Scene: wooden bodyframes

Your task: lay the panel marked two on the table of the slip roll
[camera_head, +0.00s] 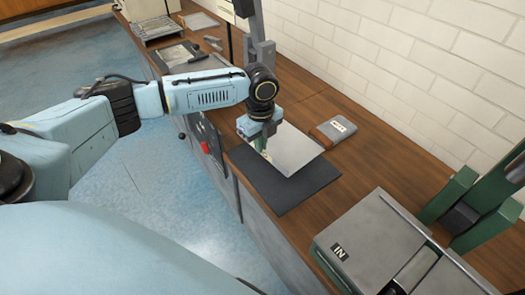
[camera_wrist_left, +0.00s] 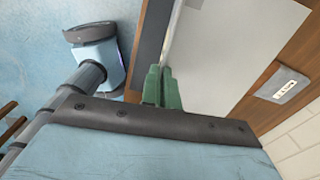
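A shiny silver panel (camera_head: 292,150) is at the dark mat on the bench, its far part reaching past the mat's back edge. I see no number on it. My left gripper (camera_head: 266,143) is at the panel's near left edge. In the left wrist view its green fingers (camera_wrist_left: 162,88) are close together on the edge of the panel (camera_wrist_left: 222,50). Whether the panel is clear of the mat is hard to tell. The slip roll's grey table (camera_head: 352,240), marked IN, is at the lower right, with nothing on it. My right gripper is out of view.
The dark mat (camera_head: 275,190) lies bare toward the front. A grey block with a white tag (camera_head: 333,131) lies behind the panel by the brick wall. Green uprights (camera_head: 447,195) rise at the slip roll's back. A wire rack (camera_head: 160,28) and tools stand at the far left.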

